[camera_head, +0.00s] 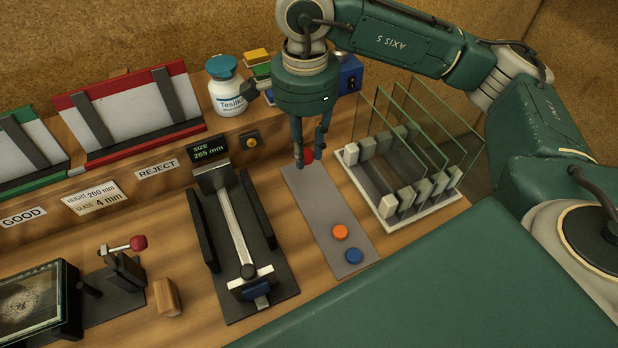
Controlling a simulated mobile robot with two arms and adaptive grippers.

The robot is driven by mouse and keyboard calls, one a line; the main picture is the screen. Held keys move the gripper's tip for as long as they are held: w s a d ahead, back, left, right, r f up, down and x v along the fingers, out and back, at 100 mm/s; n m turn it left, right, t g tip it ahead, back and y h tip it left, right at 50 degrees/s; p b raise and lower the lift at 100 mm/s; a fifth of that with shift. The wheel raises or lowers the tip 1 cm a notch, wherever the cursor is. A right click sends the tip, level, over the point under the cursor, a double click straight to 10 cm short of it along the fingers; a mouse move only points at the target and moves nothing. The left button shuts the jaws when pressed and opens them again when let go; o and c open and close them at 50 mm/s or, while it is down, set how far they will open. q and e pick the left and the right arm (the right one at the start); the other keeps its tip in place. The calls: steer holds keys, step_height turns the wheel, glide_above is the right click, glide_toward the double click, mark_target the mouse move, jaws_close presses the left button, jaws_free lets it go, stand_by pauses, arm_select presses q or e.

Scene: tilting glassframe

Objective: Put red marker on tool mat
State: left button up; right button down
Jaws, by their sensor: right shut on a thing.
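The red marker (307,156) is a small red disc at the far end of the grey tool mat (321,205). My right gripper (309,160) points down from above, shut on the red marker, with its fingers partly hiding it. I cannot tell whether the marker touches the mat. An orange marker (340,232) and a blue marker (354,256) lie on the near end of the mat. My left gripper is out of view.
A rack of glass panes (410,170) stands close to the right of the mat. A black measuring fixture (238,230) stands to its left. A white bottle with a blue cap (226,90) and a blue box (349,74) stand behind. The middle of the mat is clear.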

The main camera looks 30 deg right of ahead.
steer(key=m, duration=0.1)
steer(key=w+m, duration=0.1)
steer(key=shift+d+r+m, duration=0.1)
steer(key=shift+r+m, duration=0.15)
steer(key=shift+m, duration=0.15)
steer(key=w+d+m, duration=0.2)
steer(key=w+m, duration=0.1)
steer(key=m, duration=0.6)
steer(key=m+p, duration=0.3)
steer(key=m, duration=1)
glide_above(309, 180)
step_height(309, 180, down, 14)
steer(key=shift+r, duration=0.15)
step_height(309, 180, down, 4)
steer(key=shift+f+p, duration=0.1)
steer(key=shift+p, duration=0.45)
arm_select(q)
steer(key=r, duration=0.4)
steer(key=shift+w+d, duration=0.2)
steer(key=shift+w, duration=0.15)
arm_select(e)
steer(key=shift+f, duration=0.15)
